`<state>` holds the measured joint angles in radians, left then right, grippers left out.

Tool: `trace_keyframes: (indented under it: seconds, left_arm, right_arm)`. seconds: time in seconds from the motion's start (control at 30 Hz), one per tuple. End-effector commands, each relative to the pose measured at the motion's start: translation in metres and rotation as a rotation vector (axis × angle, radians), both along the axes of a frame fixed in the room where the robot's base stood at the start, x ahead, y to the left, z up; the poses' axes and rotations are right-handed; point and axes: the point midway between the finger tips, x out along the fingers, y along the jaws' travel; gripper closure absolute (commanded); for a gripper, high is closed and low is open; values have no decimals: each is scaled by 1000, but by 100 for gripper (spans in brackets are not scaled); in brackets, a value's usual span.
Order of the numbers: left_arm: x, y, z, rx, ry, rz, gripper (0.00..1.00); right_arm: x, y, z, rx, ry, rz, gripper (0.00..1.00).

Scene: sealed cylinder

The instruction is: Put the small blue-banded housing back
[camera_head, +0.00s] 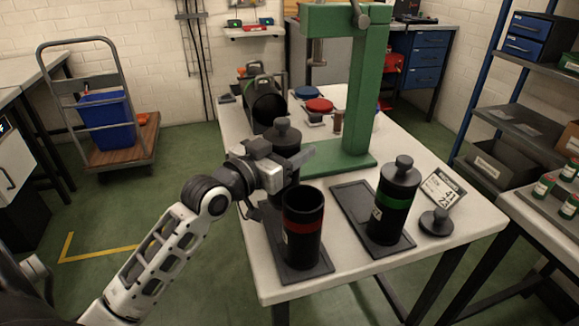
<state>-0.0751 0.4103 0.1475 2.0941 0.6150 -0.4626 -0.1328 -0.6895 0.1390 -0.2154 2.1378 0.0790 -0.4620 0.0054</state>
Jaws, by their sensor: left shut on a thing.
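A dark cylinder with a knobbed lid (283,132) shows behind my left gripper (290,167). The gripper is shut on it, around its side; the gripper hides much of its body, and I see no blue band on it. In front, an open-topped dark housing with a red band (303,231) stands upright on a dark tray (312,270). To the right, a dark housing with a green band and a knobbed lid (392,205) stands on a second dark tray (346,199). My right gripper is not in view.
A green press frame (369,95) stands behind the housings. A loose knobbed lid (436,223) and a labelled card (443,189) lie at the right. The right front corner is clear.

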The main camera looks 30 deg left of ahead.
Motion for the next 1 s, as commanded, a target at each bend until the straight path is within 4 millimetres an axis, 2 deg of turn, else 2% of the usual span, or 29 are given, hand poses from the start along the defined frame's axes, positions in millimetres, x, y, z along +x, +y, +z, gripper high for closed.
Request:
trace_keyframes:
  seconds: [0.23, 0.67, 0.7, 0.77, 1.0]
  left_arm:
    - [0, 0, -31, -1, -3, 1, 97]
    - [0, 0, -37, 0, -5, 1, 97]
    - [0, 0, -39, -1, 1, 0, 34]
    - [0, 0, -39, -1, 1, 0, 18]
    - [0, 0, -39, -1, 1, 0, 18]
  right_arm:
    - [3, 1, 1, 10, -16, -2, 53]
    - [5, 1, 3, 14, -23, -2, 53]
    - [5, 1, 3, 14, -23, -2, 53]
    - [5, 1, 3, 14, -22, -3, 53]
    - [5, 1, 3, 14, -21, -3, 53]
